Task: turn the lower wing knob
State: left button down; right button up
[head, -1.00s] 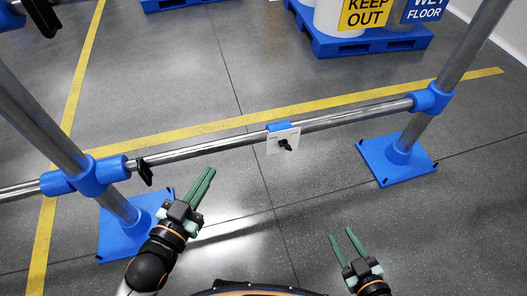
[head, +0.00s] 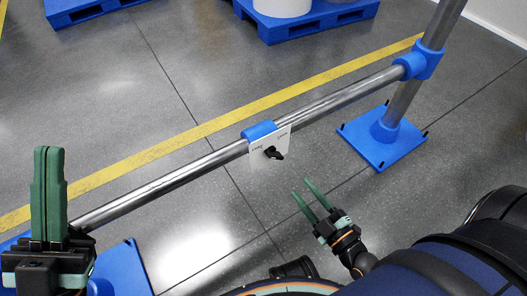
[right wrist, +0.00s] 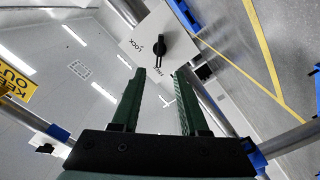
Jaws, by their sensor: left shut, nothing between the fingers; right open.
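A black wing knob (head: 273,153) sits on a white plate (head: 259,160) that hangs from a blue clamp (head: 259,130) on the lower metal rail. In the right wrist view the knob (right wrist: 157,46) is ahead of the fingertips, roughly centred between them. The plate (right wrist: 178,22) has small lettering there, one word looking like LOCK. My right gripper (head: 304,189) is open and empty, below and right of the knob and apart from it. It also shows in the right wrist view (right wrist: 161,72). My left gripper (head: 48,152) is shut and empty at the far left.
The lower rail (head: 345,98) runs to a blue joint (head: 420,64) on a steel post with a blue foot plate (head: 372,152). Another blue foot plate (head: 123,268) is at lower left. Blue pallets (head: 315,22) stand behind the yellow floor line. Floor beside my right gripper is clear.

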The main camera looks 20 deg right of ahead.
aim_at(277, 159)
jog(key=w+b, duration=0.1)
jog(key=w, duration=0.2)
jog(key=w+a+b, duration=0.1)
jog(key=w, duration=0.3)
jog(key=w+b, duration=0.1)
jog(key=w, duration=0.2)
jog(key=shift+w+a+b, duration=0.3)
jog(key=shift+w, duration=0.75)
jog(key=shift+a, duration=0.1)
jog(key=shift+c, duration=0.3)
grip_shut()
